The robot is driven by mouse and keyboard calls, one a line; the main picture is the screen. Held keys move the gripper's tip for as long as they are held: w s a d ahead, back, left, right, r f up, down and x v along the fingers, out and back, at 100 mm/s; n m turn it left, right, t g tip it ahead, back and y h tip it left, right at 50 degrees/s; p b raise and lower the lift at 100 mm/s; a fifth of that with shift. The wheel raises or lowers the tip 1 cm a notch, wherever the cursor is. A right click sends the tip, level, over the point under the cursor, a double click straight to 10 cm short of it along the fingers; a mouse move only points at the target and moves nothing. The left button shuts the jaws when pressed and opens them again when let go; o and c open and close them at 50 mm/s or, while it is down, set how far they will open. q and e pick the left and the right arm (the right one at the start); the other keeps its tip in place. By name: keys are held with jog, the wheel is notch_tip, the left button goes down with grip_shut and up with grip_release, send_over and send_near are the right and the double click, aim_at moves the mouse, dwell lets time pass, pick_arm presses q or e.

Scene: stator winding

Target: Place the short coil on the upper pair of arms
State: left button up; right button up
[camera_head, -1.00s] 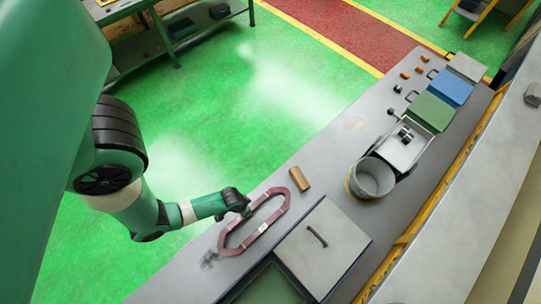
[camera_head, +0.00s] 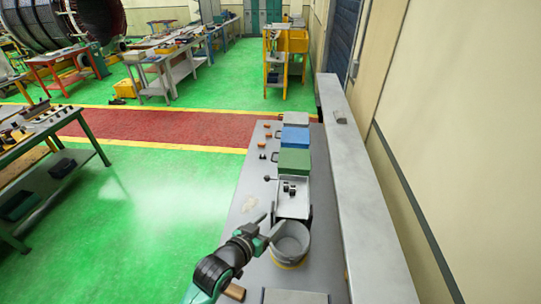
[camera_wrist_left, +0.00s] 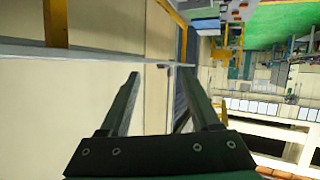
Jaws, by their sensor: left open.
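My left gripper (camera_head: 271,226) is open above the grey bench, beside the grey bucket (camera_head: 291,243). In the left wrist view my left gripper (camera_wrist_left: 162,74) shows two dark fingers spread apart with nothing between them. The short coil is not visible in either current view. No pair of arms for a coil can be made out. My right gripper is not in view.
The grey bench (camera_head: 252,186) carries a brown cylinder (camera_head: 235,292), a white tray (camera_head: 293,204), a green box (camera_head: 294,161) and a blue box (camera_head: 295,139). A wall ledge (camera_head: 350,180) runs along its right. A large dark cylinder (camera_head: 50,20) stands far left.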

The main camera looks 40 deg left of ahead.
pick_arm(q)
jog(key=w+d+r+m+t+h, duration=0.1)
jog(key=d+r+t, duration=0.3)
jog(key=r, duration=1.2)
jog(key=w+d+r+m+t, duration=0.1)
jog(key=d+r+m+t, duration=0.2)
jog(key=r, duration=1.2)
jog(key=s+d+r+t+h, duration=0.2)
jog(key=s+r, duration=0.4)
jog(key=r, duration=0.4)
jog(key=s+d+r+t+h, duration=0.1)
jog(key=s+d+r+t, duration=0.2)
jog(key=r, duration=0.7)
jog(key=s+t, duration=0.2)
jog(key=s, duration=0.1)
jog(key=shift+s+d+m+h, duration=0.2)
jog(key=shift+d+m+h, duration=0.2)
jog(key=shift+o, duration=0.4)
